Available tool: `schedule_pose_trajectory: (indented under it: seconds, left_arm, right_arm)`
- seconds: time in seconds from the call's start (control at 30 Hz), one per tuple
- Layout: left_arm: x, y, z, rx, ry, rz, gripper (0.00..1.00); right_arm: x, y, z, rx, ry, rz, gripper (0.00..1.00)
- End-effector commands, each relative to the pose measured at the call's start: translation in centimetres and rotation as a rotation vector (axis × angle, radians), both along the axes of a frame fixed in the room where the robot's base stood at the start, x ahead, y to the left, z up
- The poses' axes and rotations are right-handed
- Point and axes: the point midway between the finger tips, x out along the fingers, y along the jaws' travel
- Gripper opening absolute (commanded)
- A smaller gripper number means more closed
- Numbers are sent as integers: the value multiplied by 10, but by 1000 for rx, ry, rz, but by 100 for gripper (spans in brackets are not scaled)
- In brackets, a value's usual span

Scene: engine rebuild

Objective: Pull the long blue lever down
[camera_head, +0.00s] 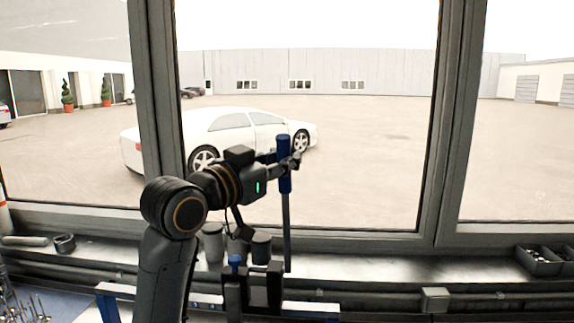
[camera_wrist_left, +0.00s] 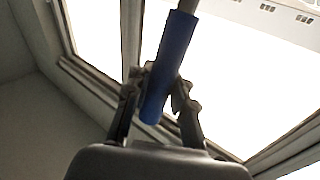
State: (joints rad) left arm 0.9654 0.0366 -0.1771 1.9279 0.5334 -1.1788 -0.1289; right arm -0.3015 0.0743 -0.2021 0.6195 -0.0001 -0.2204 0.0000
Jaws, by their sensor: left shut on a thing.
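The long lever (camera_head: 286,230) stands nearly upright in the head view, with a blue grip at its top and a dark rod below. Its blue grip also shows in the left wrist view (camera_wrist_left: 172,60), tilted between the fingers. My left gripper (camera_head: 291,162) reaches in from the left and is shut on the blue grip. In the left wrist view my left gripper (camera_wrist_left: 158,95) has a finger on each side of the grip. The lever's lower end meets a dark mechanism (camera_head: 252,288) on the bench. My right gripper is not in view.
Several grey cylinders (camera_head: 213,243) stand on the sill behind the mechanism. A small blue knob (camera_head: 235,262) is left of the lever's base. A dark bin (camera_head: 540,262) sits at the far right. Window frames (camera_head: 447,120) rise behind; a white car (camera_head: 225,138) is outside.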

Motion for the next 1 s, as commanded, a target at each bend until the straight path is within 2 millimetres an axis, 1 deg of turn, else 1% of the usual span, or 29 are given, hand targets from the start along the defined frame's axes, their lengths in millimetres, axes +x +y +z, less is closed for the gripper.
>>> schedule_pose_trajectory:
  seconds: [0.03,0.1,0.3,0.5,0.6,0.73,0.9,1.0]
  left_arm:
    - [-10,1,-14,0,-33,2,0]
    - [-24,1,-19,0,-81,1,0]
    - [-64,1,-38,1,-227,2,0]
    - [-97,1,-56,0,-355,1,0]
    - [-110,1,-65,2,-407,1,0]
    - [-122,1,-72,1,-458,0,0]
    - [-130,1,-78,1,-498,0,0]
    - [-133,0,-79,2,-509,-1,0]
  right_arm:
    - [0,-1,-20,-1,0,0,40]
    - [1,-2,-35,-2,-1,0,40]
    - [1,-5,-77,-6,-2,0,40]
    - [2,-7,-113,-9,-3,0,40]
    - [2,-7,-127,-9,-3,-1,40]
    - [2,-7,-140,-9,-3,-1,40]
    - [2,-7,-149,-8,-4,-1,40]
    - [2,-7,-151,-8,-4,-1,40]
